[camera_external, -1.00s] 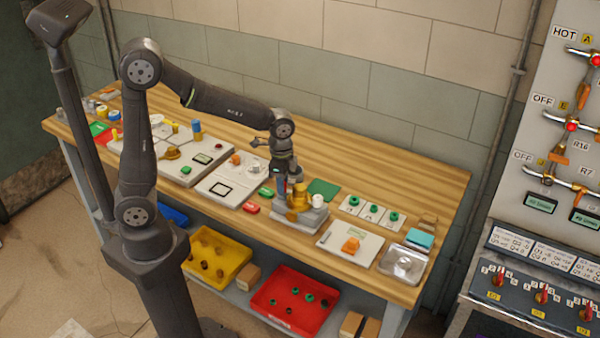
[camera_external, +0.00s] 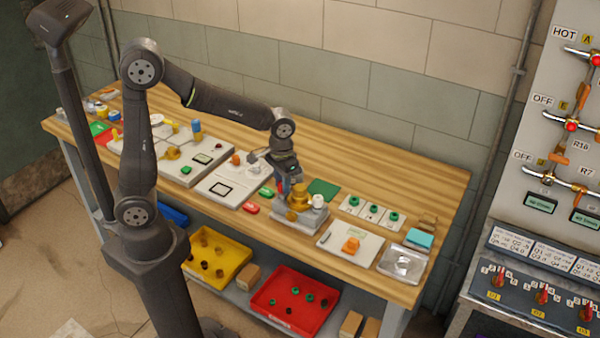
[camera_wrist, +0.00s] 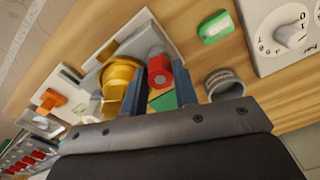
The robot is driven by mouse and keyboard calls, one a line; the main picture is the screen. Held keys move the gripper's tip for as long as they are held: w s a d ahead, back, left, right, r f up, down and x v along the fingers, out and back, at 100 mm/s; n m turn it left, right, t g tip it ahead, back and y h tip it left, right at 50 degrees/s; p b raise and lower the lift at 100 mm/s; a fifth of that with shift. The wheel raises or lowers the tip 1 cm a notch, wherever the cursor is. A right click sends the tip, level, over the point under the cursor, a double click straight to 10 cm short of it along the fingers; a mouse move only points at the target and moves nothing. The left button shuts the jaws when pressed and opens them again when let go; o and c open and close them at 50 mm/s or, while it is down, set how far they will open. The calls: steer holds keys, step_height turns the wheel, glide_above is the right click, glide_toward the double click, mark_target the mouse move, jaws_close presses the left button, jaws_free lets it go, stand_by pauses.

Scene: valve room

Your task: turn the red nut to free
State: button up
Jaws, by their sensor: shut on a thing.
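A green patch shows between the fingers below the nut. In the external view the brass fitting (camera_external: 299,197) stands on a grey block (camera_external: 300,219) on the bench. My gripper (camera_external: 284,190) is at the left side of the fitting there.
A wooden bench (camera_external: 420,180) carries several panels. A white panel with an orange part (camera_external: 350,245) lies right of the fitting. A grey ring-like part (camera_wrist: 224,84) is close beside the right finger, with a green tag (camera_wrist: 215,27) above. The bench's back is mostly clear.

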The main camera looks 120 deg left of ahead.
steer(key=shift+n, duration=0.6)
steer(key=o, duration=1)
step_height(320, 180, up, 18)
steer(key=shift+f, duration=0.25)
steer(key=shift+f, duration=0.15)
step_height(320, 180, down, 17)
steer(key=shift+f, duration=0.1)
stand_by(0.6)
